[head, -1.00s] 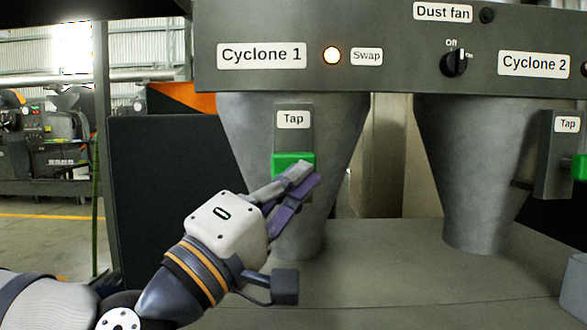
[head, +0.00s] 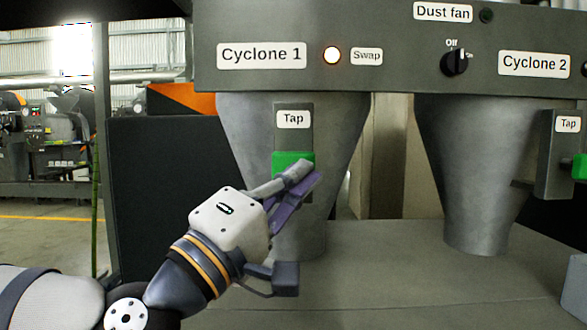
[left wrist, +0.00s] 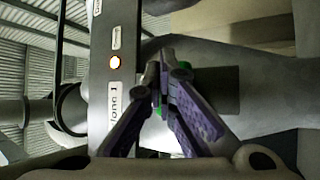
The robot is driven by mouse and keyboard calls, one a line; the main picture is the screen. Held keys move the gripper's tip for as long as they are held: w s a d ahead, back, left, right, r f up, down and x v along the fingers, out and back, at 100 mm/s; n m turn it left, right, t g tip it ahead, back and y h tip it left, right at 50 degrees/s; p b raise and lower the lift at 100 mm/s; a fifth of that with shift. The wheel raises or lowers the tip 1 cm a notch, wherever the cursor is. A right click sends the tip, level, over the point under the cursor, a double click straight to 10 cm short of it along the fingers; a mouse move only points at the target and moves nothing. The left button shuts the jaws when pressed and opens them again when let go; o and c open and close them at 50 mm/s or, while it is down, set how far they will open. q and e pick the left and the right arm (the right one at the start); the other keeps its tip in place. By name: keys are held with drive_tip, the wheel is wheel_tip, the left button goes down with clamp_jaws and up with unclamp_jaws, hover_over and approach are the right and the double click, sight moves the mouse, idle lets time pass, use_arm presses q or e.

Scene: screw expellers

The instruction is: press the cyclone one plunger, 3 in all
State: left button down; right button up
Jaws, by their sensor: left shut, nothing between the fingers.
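The green cyclone one plunger (head: 290,163) sits on the plate under the Tap label (head: 293,119), on the front of the grey Cyclone 1 cone (head: 340,120). My left gripper (head: 307,175) is shut and empty, with its fingertips at the plunger's lower right corner in the head view. Whether they touch it I cannot tell. In the left wrist view the shut fingers (left wrist: 165,75) hide most of the plunger, and bits of green (left wrist: 158,103) show around them. My right gripper is not in view.
The panel (head: 400,75) above carries a lit Swap lamp (head: 332,56) and the dust fan knob (head: 454,62). The Cyclone 2 cone (head: 470,150) with its own green plunger (head: 580,167) stands at right. The grey surface (head: 400,280) below is clear.

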use_arm(q)
drive_tip(key=shift+w, duration=0.5)
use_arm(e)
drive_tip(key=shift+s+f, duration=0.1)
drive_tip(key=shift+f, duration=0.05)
use_arm(q)
drive_tip(key=shift+s+r, duration=0.1)
idle(0.4)
drive_tip(key=shift+s+a+p, duration=0.1)
drive_tip(key=shift+s+p, duration=0.35)
drive_tip(key=shift+s, duration=1)
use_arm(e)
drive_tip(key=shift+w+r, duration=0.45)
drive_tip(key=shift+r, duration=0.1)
use_arm(q)
drive_tip(key=s+p, duration=0.1)
drive_tip(key=s, duration=0.4)
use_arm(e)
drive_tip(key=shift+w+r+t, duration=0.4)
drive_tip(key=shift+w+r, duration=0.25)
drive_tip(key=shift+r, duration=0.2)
